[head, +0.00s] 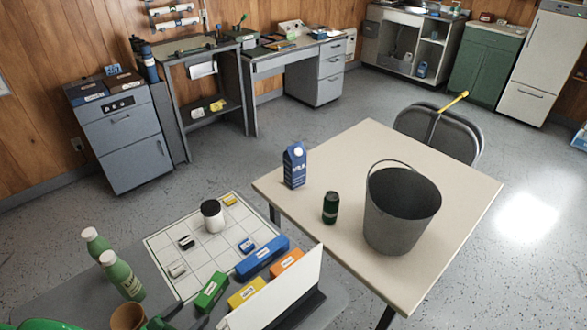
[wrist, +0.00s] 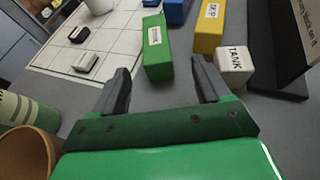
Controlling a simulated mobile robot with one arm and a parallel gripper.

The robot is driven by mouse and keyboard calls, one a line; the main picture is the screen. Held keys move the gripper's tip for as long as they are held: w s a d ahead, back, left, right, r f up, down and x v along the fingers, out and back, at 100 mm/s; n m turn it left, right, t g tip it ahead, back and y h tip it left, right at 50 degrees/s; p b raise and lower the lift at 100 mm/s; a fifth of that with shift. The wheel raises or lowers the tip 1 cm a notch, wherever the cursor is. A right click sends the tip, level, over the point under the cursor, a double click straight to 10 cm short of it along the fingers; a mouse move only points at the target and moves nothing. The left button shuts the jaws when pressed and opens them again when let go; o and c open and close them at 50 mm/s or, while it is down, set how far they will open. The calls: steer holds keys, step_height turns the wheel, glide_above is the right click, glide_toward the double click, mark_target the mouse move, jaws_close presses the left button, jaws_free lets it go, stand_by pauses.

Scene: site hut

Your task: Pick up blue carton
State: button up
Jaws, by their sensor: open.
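The blue carton (head: 294,167), a milk-type box with a gabled top, stands upright near the left corner of the beige table (head: 440,262). It is not in the wrist view. My gripper (wrist: 161,80) is open and empty in the wrist view, over the grey surface with the blocks. A green block (wrist: 157,52) lies just ahead of its fingertips. My gripper is well away from the carton, toward the lower left of the head view, where only bits of my green arm show at the bottom edge.
A dark green can (head: 330,208) and a grey bucket (head: 392,222) stand right of the carton. A gridded board (head: 205,240), a white jar (head: 213,216), several labelled blocks, green bottles (head: 122,275) and an upright white panel (head: 285,292) crowd the nearer surface.

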stand_by(0.4)
steer(key=o, duration=0.5)
steer(key=shift+c, duration=0.2)
